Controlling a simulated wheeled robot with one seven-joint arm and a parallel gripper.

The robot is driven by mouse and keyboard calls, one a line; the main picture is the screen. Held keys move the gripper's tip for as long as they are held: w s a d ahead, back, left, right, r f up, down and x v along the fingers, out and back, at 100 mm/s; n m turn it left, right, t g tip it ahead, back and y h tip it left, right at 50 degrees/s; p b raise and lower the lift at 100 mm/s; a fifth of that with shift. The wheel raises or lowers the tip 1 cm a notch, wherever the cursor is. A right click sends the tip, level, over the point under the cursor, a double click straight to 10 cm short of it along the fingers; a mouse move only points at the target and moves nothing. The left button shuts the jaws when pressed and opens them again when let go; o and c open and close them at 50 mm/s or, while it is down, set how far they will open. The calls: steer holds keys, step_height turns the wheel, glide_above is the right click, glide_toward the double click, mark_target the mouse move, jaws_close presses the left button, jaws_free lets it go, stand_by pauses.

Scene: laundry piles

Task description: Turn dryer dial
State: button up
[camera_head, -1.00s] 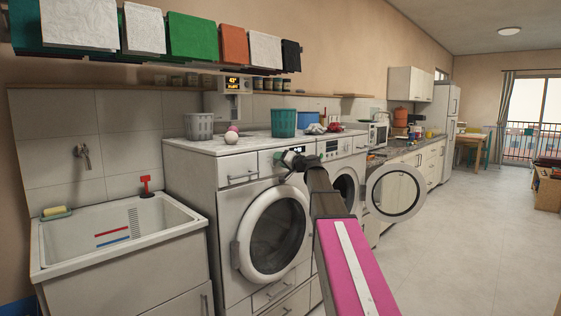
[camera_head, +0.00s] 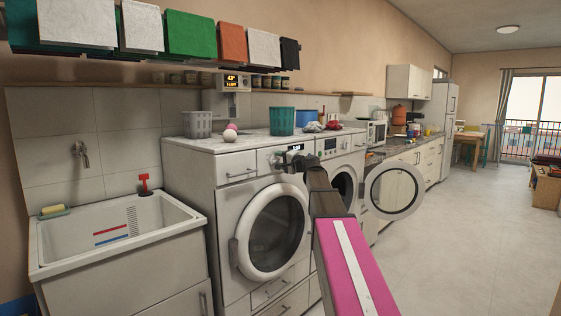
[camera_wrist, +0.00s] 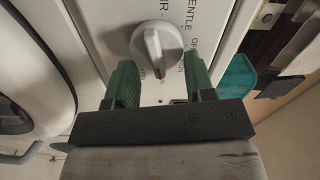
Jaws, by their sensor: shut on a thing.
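The dial (camera_wrist: 158,44) is a pale round knob with a raised grip bar and a small red mark, on a white panel with lettering such as "GENTLE". In the wrist view the red mark points down between my green fingers. My gripper (camera_wrist: 160,73) has one finger on each side of the dial and is shut on it. In the head view my gripper (camera_head: 289,160) is at the control panel of the left front-loading machine (camera_head: 228,205), whose round door is closed. The dial itself is hidden there behind my gripper.
The right machine (camera_head: 329,172) stands beside it with its round door (camera_head: 393,190) swung open. A sink (camera_head: 120,262) is at the left. Baskets and small items stand on the machine tops. A shelf with folded cloths hangs above.

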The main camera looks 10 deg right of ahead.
stand_by(0.4)
steer(key=o, duration=0.9)
steer(key=v, duration=1)
steer(key=shift+s+d, duration=0.25)
steer(key=shift+s, duration=0.05)
